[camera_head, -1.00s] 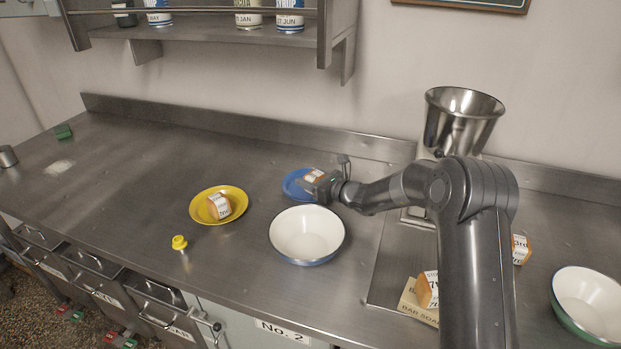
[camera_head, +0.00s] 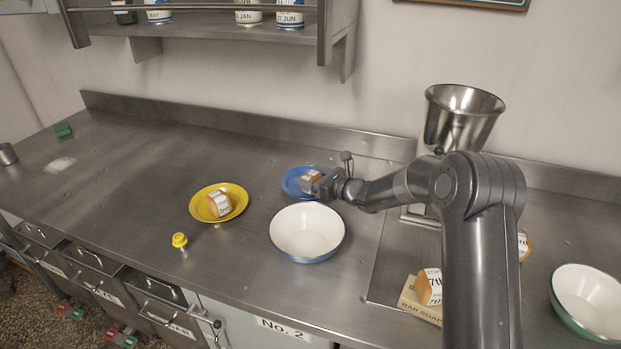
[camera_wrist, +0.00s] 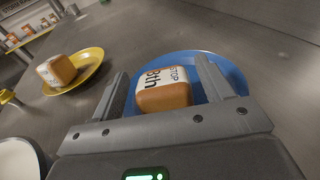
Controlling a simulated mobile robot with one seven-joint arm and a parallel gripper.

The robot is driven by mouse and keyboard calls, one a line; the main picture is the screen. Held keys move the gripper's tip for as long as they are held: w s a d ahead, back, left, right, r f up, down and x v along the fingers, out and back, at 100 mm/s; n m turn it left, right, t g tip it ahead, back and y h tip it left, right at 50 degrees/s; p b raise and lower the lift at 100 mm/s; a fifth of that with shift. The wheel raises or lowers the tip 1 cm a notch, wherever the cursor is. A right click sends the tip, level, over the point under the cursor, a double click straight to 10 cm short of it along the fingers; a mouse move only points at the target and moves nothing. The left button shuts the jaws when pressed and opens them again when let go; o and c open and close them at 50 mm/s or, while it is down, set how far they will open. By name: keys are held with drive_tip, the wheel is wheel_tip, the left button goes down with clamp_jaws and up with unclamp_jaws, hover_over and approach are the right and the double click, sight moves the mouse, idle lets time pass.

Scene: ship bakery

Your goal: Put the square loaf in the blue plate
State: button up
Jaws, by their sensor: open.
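The blue plate (camera_head: 291,186) lies on the steel counter near the back; it also shows in the wrist view (camera_wrist: 232,74). A square loaf (camera_wrist: 167,91) with a white label sits on the blue plate, partly hidden by my gripper in the head view (camera_head: 311,178). My gripper (camera_wrist: 162,82) is open, with one finger on each side of this loaf and a gap visible on both sides. Another loaf (camera_head: 219,204) sits in the yellow plate (camera_head: 203,210); it shows at the left of the wrist view (camera_wrist: 57,70).
A white bowl (camera_head: 307,232) stands in front of the blue plate. A yellow-topped shaker (camera_head: 180,241) is at left. A steel hopper (camera_head: 459,118), labelled loaves (camera_head: 429,287) and a green-sided bowl (camera_head: 588,303) are at right. The counter's left side is mostly clear.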

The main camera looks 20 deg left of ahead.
sight(318, 178)
drive_tip(key=v, duration=0.4)
drive_tip(key=shift+d, duration=0.25)
wheel_tip(318, 178, up, 7)
drive_tip(key=shift+a, duration=0.25)
drive_tip(key=shift+w+f, duration=0.1)
drive_tip(key=s+d+r+n+g+h, duration=0.2)
drive_tip(key=s+d+r+n+h, duration=0.15)
drive_tip(key=s+d+n, duration=0.4)
drive_tip(key=s+d+r+n+g+h, duration=0.15)
drive_tip(key=s+d+r+n, duration=0.35)
drive_tip(key=s, duration=0.6)
drive_tip(key=s+d+n+t+h, duration=0.3)
drive_tip(key=s+d+n+h, duration=0.7)
drive_tip(key=s+d, duration=1.2)
drive_tip(key=d, duration=0.3)
drive_tip(key=shift+d+f, duration=0.3)
drive_tip(key=shift+d, duration=0.05)
